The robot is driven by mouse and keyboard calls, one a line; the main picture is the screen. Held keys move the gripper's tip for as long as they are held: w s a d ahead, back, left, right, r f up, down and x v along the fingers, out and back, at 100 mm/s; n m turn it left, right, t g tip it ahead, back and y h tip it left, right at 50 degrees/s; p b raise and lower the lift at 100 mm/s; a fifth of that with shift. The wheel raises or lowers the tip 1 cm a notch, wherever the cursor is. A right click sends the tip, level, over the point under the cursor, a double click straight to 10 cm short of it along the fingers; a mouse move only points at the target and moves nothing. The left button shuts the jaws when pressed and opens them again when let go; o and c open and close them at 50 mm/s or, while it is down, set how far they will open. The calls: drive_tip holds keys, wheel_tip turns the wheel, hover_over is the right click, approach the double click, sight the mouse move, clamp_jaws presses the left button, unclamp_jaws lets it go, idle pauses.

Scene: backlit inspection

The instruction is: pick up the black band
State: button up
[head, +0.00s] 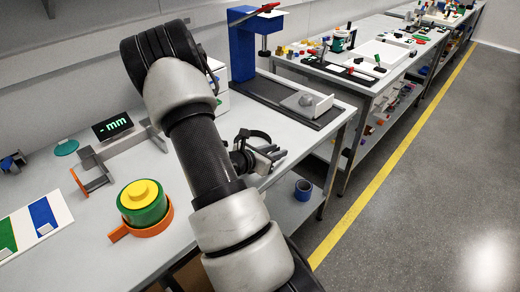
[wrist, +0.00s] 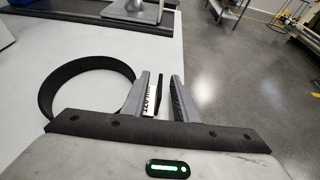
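The black band (wrist: 62,83) is a thin open loop. In the wrist view it lies left of my gripper (wrist: 160,88), and its right part passes behind the left finger. In the head view the band (head: 256,133) arches just above my gripper (head: 276,155), near the table's front edge. My fingers are apart with a gap between them. A narrow dark strip shows in that gap; I cannot tell whether it is part of the band or of a finger.
A white table (wrist: 25,60) lies under the band, with its edge close by. A green and yellow round part (head: 143,205) sits in an orange holder at left. A blue press (head: 243,45) stands behind. A blue cup (head: 303,190) is on the lower shelf. Open floor lies right.

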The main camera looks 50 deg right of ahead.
clamp_jaws()
